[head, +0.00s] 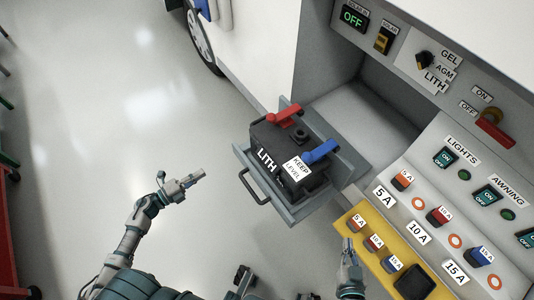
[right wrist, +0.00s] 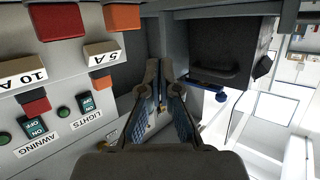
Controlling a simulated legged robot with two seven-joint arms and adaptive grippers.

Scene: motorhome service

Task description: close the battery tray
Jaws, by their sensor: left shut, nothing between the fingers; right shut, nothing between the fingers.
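The grey battery tray (head: 243,157) is pulled out of its bay in the head view, with a dark bar handle (head: 252,188) on its front. A black battery (head: 272,140) marked LITH sits in it, with a red lever clamp (head: 286,117) and a blue one (head: 320,152) on top. My left gripper (head: 198,176) is shut and empty, left of the handle and apart from it. My right gripper (head: 348,243) is shut and empty, below right of the tray by the yellow panel. Its fingers (right wrist: 160,75) also show in the right wrist view.
The control panel (head: 446,100) with switches and fuses lies right of the tray. A yellow fuse holder (head: 345,225) juts out below the fuse rows. The bay (head: 365,110) behind the tray looks empty. Clear floor (head: 120,110) lies to the left.

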